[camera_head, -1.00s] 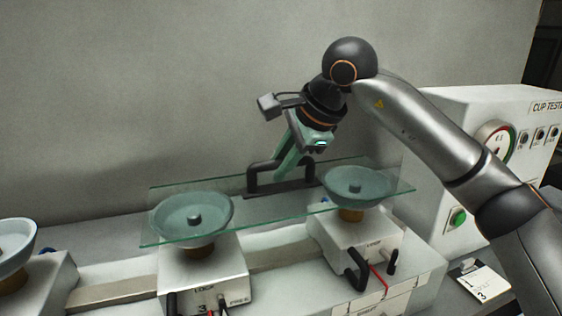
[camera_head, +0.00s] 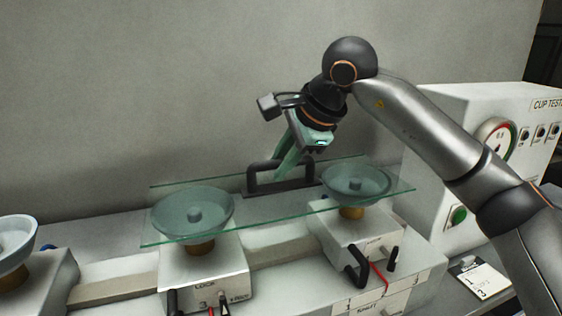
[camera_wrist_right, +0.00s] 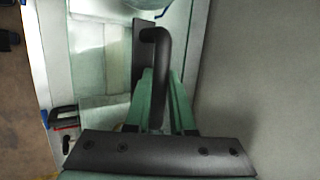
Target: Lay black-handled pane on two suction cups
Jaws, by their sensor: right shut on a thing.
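The clear glass pane (camera_head: 262,208) is level over two suction cups, the left cup (camera_head: 193,216) and the right cup (camera_head: 356,186), which show through it. I cannot tell whether the pane touches their rims. Its black handle (camera_head: 266,181) is on its rear part. My right gripper (camera_head: 288,166), with green fingers, is shut on the handle from above. In the right wrist view the handle (camera_wrist_right: 157,75) stands between the green fingers (camera_wrist_right: 160,105). My left gripper is not in view.
Another pale cup (camera_head: 15,240) stands on a block at far left, clear of the pane. The cups' white blocks carry black levers (camera_head: 357,263). A white tester box (camera_head: 455,130) with a gauge stands at right, near the pane's right end. A grey wall is behind.

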